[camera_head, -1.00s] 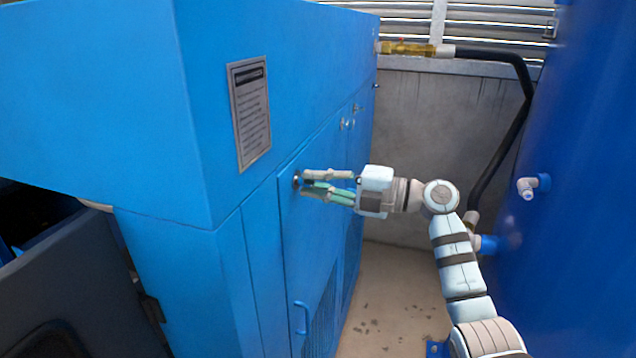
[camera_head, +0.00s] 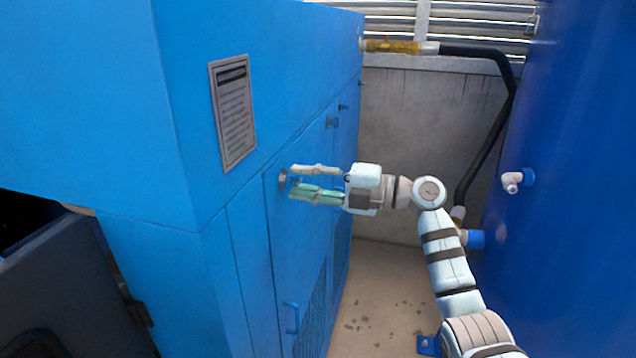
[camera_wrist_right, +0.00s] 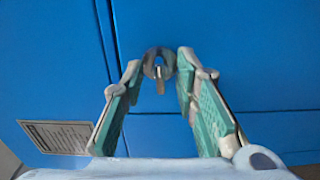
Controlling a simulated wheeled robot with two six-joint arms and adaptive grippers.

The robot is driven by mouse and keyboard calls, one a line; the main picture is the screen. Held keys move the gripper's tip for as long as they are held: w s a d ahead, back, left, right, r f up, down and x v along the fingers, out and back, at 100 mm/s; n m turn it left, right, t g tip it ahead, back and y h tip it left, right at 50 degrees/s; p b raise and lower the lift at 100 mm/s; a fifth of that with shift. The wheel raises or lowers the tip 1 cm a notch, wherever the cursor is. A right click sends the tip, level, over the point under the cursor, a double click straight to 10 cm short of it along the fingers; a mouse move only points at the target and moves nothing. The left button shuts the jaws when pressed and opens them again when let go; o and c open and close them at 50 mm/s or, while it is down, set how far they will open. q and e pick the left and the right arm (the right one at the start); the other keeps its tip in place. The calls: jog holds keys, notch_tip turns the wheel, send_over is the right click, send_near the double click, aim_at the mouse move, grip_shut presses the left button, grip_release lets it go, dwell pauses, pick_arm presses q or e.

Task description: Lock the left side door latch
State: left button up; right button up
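The left side door latch (camera_head: 283,179) is a small round metal fitting near the top of the blue side door (camera_head: 300,235). In the right wrist view the latch (camera_wrist_right: 159,64) shows as a grey ring with a short metal tab pointing down. My right gripper (camera_head: 291,179) is at the latch, with its fingertips close to the door face. In the wrist view the gripper (camera_wrist_right: 159,70) is open, one finger on each side of the latch, with visible gaps beside the tab. Whether a fingertip touches the ring I cannot tell. My left gripper is not in view.
A notice plate (camera_head: 232,112) is on the cabinet left of the door. A door handle (camera_head: 292,318) is lower down. Another latch (camera_head: 332,121) is farther along. A blue tank (camera_head: 565,190) with a white fitting (camera_head: 512,182) bounds the passage on the right.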

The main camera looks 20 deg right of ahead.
jog(key=v, duration=1.1)
jog(key=shift+s+d, duration=0.25)
jog(key=shift+d, duration=0.05)
jog(key=shift+a, duration=0.1)
